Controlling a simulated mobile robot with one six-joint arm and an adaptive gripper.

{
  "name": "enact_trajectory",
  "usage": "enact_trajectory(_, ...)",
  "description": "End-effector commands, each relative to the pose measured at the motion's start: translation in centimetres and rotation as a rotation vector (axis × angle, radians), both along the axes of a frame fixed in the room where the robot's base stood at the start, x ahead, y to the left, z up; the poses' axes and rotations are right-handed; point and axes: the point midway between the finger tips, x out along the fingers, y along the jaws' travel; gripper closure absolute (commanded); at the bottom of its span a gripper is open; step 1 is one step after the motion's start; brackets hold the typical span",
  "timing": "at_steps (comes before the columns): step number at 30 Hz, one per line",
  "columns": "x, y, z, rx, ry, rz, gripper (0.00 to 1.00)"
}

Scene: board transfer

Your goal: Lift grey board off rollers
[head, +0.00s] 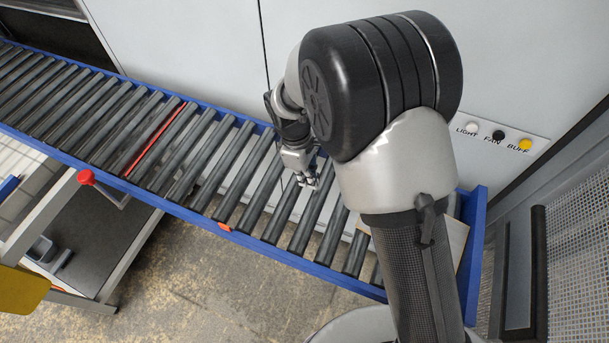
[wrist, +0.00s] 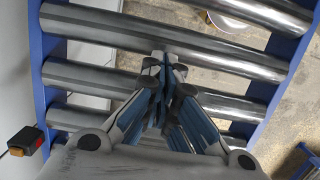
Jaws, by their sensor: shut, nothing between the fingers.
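My gripper (head: 308,182) is shut and empty. It hangs over the dark metal rollers (head: 262,190) of the conveyor, right of its middle. In the wrist view my fingertips (wrist: 163,60) are together above the rollers (wrist: 110,83), with no board between or under them. A pale flat piece (head: 458,238) shows at the conveyor's right end, mostly hidden behind my arm. I cannot tell if it is the grey board or whether it rests on the rollers. No other board is plain in either view.
A blue rail (head: 330,277) edges the conveyor. A red bar (head: 155,138) lies across the rollers at left. A red-knobbed lever (head: 87,178) stands out at the front. A pale cabinet wall (head: 190,45) is behind, and a mesh guard (head: 577,260) stands at right.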

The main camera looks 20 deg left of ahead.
Motion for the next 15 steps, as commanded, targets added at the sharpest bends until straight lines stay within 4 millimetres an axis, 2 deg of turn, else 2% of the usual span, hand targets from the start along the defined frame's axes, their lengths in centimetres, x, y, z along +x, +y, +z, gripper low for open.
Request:
enact_trajectory(2, 0.0, 0.5, 0.0, -0.001, 0.001, 0.0, 1.0)
enact_trajectory(4, -0.1, -0.1, 0.2, -0.005, 0.003, -0.007, 1.0)
enact_trajectory(10, -0.6, -4.7, 0.7, -0.006, 0.002, -0.029, 1.0)
enact_trajectory(15, -1.0, -6.6, 0.3, -0.002, 0.001, -0.035, 1.0)
